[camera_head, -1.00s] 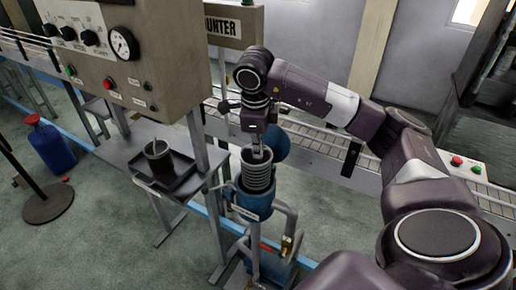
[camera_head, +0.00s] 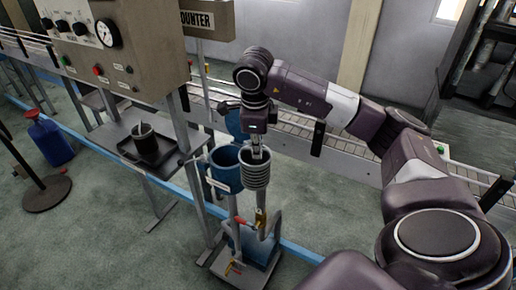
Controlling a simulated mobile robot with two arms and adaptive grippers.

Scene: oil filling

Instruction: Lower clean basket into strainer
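The clean basket (camera_head: 256,174), a grey ribbed cup, hangs from my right gripper (camera_head: 257,152), which appears shut on its upright handle; the fingertips are small in view. The blue strainer (camera_head: 224,174) stands open on its pipe stand just left of the basket. The basket overlaps the strainer's right edge in the picture and appears outside it, roughly level with its upper body. Whether they touch cannot be told. The strainer's blue lid (camera_head: 235,122) is swung up behind. My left gripper is not in view.
A dark basket-like pot (camera_head: 146,142) stands in a tray (camera_head: 180,160) on the side table at left. The control panel (camera_head: 110,45) is above it. A conveyor (camera_head: 340,148) runs behind. A blue jug (camera_head: 50,140) stands at far left.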

